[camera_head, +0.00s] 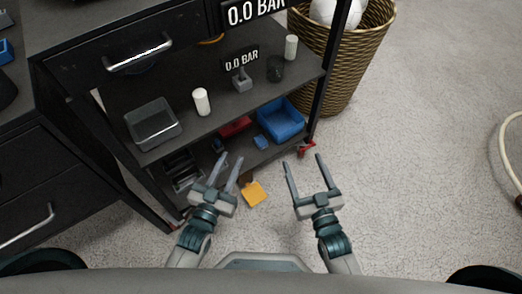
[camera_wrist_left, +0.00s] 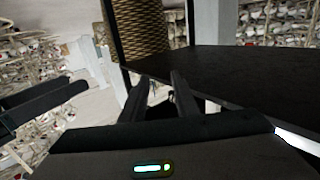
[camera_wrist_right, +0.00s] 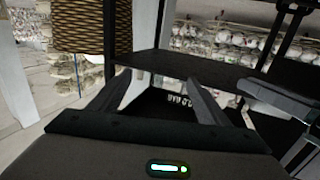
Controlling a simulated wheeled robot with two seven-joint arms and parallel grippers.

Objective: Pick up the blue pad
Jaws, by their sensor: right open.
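A small flat blue piece (camera_head: 261,142), which may be the blue pad, lies on the lower shelf in front of a blue bin (camera_head: 281,121). Another small blue item (camera_head: 218,144) is further left on that shelf, too small to make out. My left gripper (camera_head: 231,160) is partly open and empty, in front of the shelf and left of the blue piece. My right gripper (camera_head: 303,162) is open wider and empty, to its right. The left wrist view (camera_wrist_left: 160,80) and right wrist view (camera_wrist_right: 158,80) show nothing between the fingers; no blue piece is visible there.
An orange flat piece (camera_head: 253,193) is low between my arms. The upper shelf (camera_head: 180,122) holds a clear tray (camera_head: 153,124), white cylinders (camera_head: 201,101) and a dark cup (camera_head: 275,69). A wicker basket (camera_head: 345,75) stands behind right.

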